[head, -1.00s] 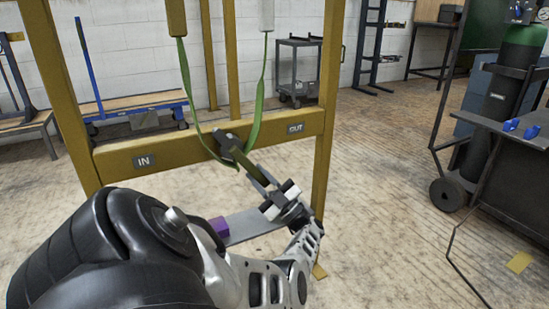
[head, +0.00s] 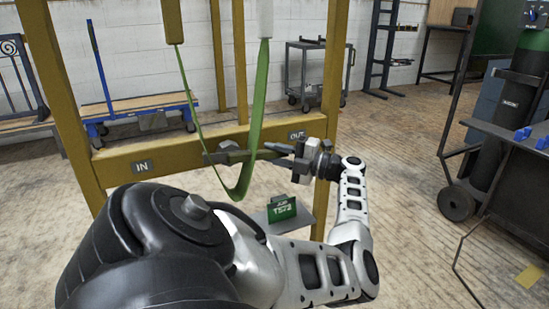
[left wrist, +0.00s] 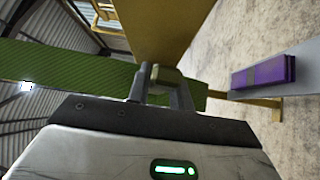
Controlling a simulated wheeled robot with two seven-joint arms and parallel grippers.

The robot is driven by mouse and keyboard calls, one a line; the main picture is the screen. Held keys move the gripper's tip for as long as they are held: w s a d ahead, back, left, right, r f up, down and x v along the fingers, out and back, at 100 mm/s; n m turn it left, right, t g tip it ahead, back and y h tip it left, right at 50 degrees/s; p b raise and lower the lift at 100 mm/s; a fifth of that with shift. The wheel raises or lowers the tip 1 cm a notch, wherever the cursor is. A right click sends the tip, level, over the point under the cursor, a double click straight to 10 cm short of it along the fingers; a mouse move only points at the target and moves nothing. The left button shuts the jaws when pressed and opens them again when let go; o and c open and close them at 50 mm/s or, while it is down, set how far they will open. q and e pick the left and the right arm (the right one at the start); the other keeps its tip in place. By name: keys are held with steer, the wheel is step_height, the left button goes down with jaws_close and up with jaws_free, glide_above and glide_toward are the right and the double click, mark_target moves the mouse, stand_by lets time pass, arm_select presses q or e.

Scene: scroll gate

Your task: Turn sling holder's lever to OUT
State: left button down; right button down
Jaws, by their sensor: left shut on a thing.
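The lever (head: 218,157) is a dark bar on a hub on the yellow crossbeam. It lies about level, its gripped end to the right, below the OUT plate (head: 296,135); the IN plate (head: 142,167) is at the left. My left gripper (head: 276,155) is shut on the lever's right end. Its fingers (left wrist: 166,84) show in the left wrist view, where their grip is partly hidden. The green sling (head: 258,110) hangs in a loop, its right strand passing in front of the lever; green webbing (left wrist: 70,75) shows beside the fingers. My right gripper is not in view.
A grey shelf (head: 306,222) with a green card (head: 282,209) stands below the crossbeam. A purple block (left wrist: 263,72) shows in the left wrist view. Yellow posts (head: 332,90) flank the crossbeam. A dark cart with a gas cylinder (head: 515,90) is at the right.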

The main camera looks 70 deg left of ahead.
arm_select(q)
steer(key=shift+a+r+n, duration=0.1)
steer(key=shift+r+n, duration=0.3)
steer(key=shift+r, duration=0.2)
steer(key=shift+r+t, duration=0.2)
steer(key=shift+t, duration=0.1)
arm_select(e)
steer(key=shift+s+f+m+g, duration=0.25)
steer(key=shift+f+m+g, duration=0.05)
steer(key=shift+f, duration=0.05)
